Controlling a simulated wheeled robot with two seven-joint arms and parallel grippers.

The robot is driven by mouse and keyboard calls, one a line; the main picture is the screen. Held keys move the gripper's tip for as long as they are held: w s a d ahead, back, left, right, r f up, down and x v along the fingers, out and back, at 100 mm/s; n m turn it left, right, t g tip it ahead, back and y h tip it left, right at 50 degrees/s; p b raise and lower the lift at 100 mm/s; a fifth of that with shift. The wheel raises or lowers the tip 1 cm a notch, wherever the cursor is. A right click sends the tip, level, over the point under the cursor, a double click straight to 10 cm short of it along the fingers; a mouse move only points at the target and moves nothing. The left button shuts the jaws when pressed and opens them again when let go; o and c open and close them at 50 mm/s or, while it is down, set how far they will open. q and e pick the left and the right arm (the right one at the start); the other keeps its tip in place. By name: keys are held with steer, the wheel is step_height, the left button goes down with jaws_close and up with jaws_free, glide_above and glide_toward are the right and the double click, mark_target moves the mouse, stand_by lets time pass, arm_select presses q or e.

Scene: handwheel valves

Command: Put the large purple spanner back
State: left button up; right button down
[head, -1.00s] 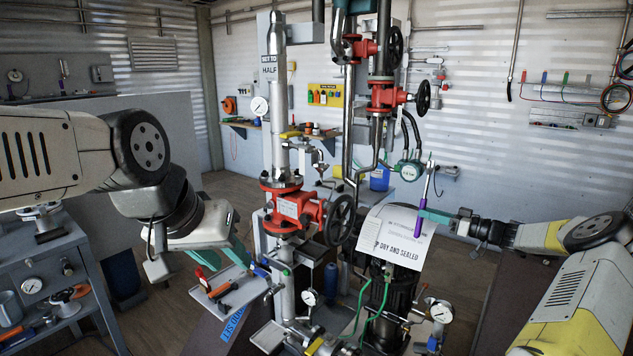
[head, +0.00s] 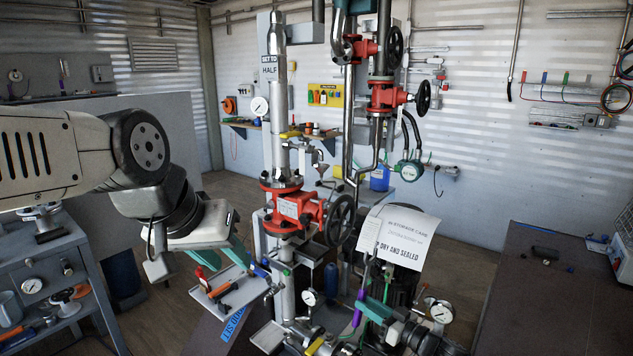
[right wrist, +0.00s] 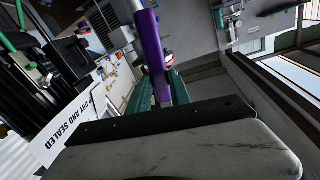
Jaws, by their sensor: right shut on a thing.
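The large purple spanner (head: 358,308) is upright but slightly tilted, its metal end up, in front of the black machine below the white sign. My right gripper (head: 366,306) is shut on its purple handle. In the right wrist view the purple handle (right wrist: 152,50) runs up from between the teal fingers (right wrist: 158,92); its far end is out of the picture. My left gripper (head: 228,255) hangs at the left above a small grey tray, its teal fingers apart with nothing between them. I cannot make out an empty place for the spanner.
The grey tray (head: 246,292) holds tools with red and orange handles. Red valves with black handwheels (head: 341,220) stand mid-view. A dark bench (head: 545,290) at the right is mostly clear.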

steer(key=shift+s+d+r+m+t+h, duration=0.15)
steer(key=shift+s+r+m+t+h, duration=0.3)
steer(key=shift+r, duration=2.3)
steer(key=shift+s+d+r+m+t+h, duration=0.15)
steer(key=shift+r+m+t+h, duration=0.4)
steer(key=shift+r, duration=2.15)
steer(key=shift+s+d+r+m+t+h, duration=0.25)
steer(key=shift+r+m+h, duration=0.4)
steer(key=shift+r, duration=2.1)
steer(key=shift+a, duration=0.1)
steer(key=shift+f, duration=0.1)
steer(key=shift+n, duration=0.25)
step_height(320, 180, down, 6)
steer(key=shift+r, duration=0.1)
